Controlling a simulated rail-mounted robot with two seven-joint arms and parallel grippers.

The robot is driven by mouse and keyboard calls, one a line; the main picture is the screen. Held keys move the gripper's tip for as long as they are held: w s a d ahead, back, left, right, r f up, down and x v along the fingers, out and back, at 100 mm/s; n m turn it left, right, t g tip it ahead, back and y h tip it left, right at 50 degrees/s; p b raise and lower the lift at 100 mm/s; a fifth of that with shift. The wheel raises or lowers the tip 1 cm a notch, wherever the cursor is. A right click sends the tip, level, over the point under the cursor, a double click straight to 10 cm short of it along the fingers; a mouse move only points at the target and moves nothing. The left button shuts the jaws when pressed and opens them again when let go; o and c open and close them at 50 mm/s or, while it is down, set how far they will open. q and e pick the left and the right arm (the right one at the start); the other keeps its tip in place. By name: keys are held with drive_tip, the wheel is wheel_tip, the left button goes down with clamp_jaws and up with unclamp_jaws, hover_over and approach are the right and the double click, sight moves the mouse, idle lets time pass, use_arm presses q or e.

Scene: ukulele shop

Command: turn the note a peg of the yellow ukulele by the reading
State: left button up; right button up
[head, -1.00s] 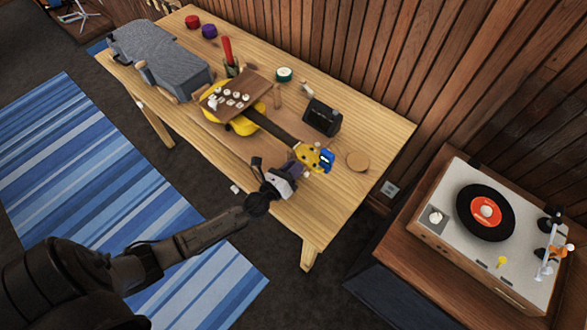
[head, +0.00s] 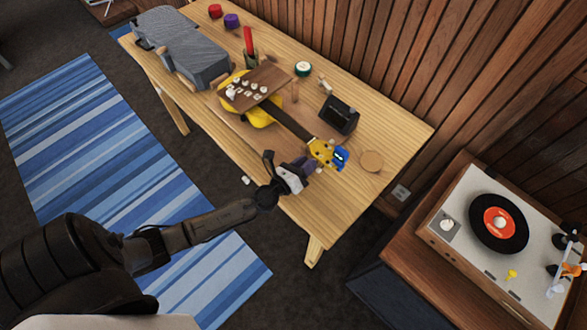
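The yellow ukulele lies on the wooden workbench (head: 388,150), its body (head: 258,117) partly covered by a brown board and its dark neck (head: 291,125) pointing to the lower right. Its yellow headstock (head: 321,151) carries a blue clip-on tuner (head: 341,157); any reading is too small to make out. The pegs are tiny, and I cannot tell which is note A. My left gripper (head: 307,166) is at the near side of the headstock, very close to it. Its fingers are too small to show whether they are open, or touch a peg. My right gripper is out of view.
The brown board (head: 270,76) holds several small white pieces. A black box (head: 339,114), a round cork mat (head: 371,161) and a green-rimmed tin (head: 302,69) stand behind the neck. A grey case (head: 183,50) fills the far left. A record player (head: 460,225) stands at right.

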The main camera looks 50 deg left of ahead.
use_arm(q)
drive_tip(key=s+b, duration=0.2)
drive_tip(key=s, duration=1.1)
drive_tip(key=shift+s+d, duration=0.15)
drive_tip(key=shift+s, duration=0.05)
